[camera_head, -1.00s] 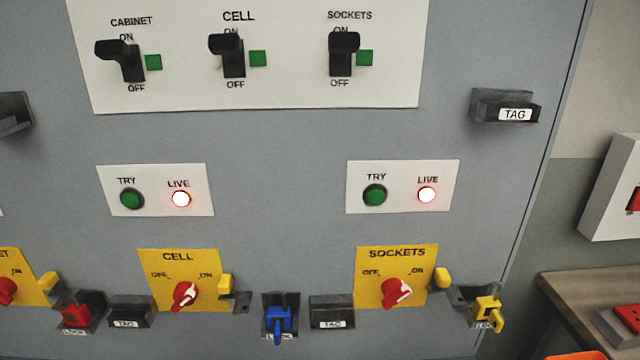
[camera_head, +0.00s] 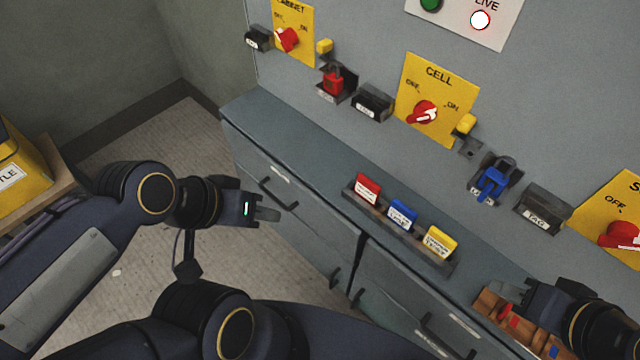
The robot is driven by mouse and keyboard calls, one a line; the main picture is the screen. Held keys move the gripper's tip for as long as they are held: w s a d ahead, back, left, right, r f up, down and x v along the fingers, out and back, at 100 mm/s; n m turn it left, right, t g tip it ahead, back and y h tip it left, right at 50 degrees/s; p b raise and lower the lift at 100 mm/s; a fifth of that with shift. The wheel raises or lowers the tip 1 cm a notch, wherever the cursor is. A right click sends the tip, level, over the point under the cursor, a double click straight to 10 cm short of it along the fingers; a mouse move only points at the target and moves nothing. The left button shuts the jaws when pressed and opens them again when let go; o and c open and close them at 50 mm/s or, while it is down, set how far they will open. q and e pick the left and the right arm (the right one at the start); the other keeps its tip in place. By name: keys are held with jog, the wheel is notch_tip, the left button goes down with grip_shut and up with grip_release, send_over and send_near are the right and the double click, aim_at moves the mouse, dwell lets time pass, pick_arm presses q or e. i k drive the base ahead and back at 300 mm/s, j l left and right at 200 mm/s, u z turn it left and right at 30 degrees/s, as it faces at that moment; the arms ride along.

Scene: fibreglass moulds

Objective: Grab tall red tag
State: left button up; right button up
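A red tag (camera_head: 368,188) with a white label stands upright in a dark rack (camera_head: 373,215) on the grey counter. It is the leftmost of three tags, beside a blue tag (camera_head: 402,213) and a yellow tag (camera_head: 440,241). My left gripper (camera_head: 268,214) is left of the rack, in front of the counter's drawers and apart from the tags. Its fingers overlap in this view, so its opening is unclear. My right gripper (camera_head: 508,288) is at the lower right, by a wooden holder, apart from the red tag. Its opening is unclear too.
The wooden holder (camera_head: 490,303) with red and blue pieces is partly hidden by my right arm. The panel behind carries a red padlock (camera_head: 333,80), a blue padlock (camera_head: 492,180), tag holders and rotary switches. A yellow box (camera_head: 22,170) stands at far left. The counter's left end is clear.

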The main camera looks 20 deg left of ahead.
aim_at(365, 187)
jog(key=u, duration=0.2)
jog(key=i+j, duration=0.1)
jog(key=j, duration=0.3)
jog(key=i+j, duration=0.1)
jog(key=j, duration=0.3)
jog(key=i+j, duration=0.1)
jog(key=j, duration=0.35)
jog(key=u, duration=0.05)
